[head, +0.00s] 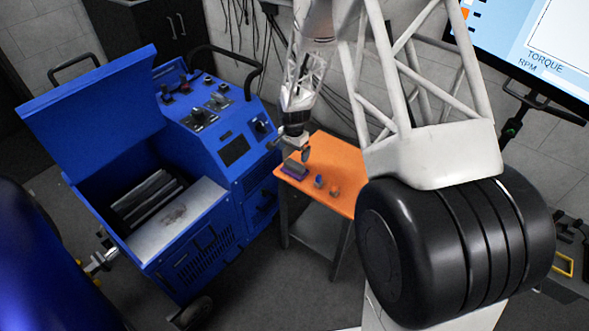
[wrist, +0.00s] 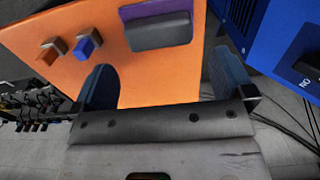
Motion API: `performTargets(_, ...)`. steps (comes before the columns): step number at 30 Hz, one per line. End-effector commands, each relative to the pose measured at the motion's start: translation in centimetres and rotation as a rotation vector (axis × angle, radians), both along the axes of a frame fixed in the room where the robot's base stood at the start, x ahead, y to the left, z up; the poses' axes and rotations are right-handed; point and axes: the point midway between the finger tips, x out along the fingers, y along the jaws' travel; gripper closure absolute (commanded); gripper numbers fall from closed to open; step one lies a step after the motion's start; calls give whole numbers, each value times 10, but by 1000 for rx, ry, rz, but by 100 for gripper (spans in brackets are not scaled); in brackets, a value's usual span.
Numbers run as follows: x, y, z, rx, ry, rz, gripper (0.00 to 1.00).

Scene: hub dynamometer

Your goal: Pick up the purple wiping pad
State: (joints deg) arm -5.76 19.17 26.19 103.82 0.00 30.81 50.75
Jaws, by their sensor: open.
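The purple wiping pad (wrist: 160,30) lies on the orange tabletop (wrist: 150,75), with a grey block-like top and a purple edge showing around it. In the head view the pad (head: 294,169) is small, near the tabletop's left edge. My gripper (wrist: 163,83) is open and empty, its two dark blue fingers spread wide. In the wrist view the pad lies beyond the fingertips, roughly between their lines and apart from them. In the head view my gripper (head: 292,143) hangs just above and beside the pad; the exact gap is unclear.
A blue-topped block (wrist: 88,46) and an orange-topped block (wrist: 50,52) stand on the tabletop beside the pad. A large blue machine (head: 225,140) stands close to the table's left. A screen (head: 545,50) is at the upper right. The tabletop's far part looks clear.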

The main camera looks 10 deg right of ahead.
Motion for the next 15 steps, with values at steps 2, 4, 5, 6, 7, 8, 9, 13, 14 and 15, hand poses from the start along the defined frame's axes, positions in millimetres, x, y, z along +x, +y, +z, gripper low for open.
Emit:
performTargets(2,0,0,-3,-1,1,0,0)
performTargets(4,0,0,-7,0,1,0,0)
performTargets(5,0,0,-9,0,1,0,0)
performTargets(6,0,0,-12,0,1,0,0)
performTargets(7,0,0,-15,0,1,0,0)
performTargets(8,0,0,-17,-1,2,0,0)
performTargets(9,0,0,-20,0,1,0,0)
performTargets(13,0,0,-25,0,0,0,0)
performTargets(14,0,0,-26,0,0,0,0)
performTargets(15,0,0,-26,0,0,0,0)
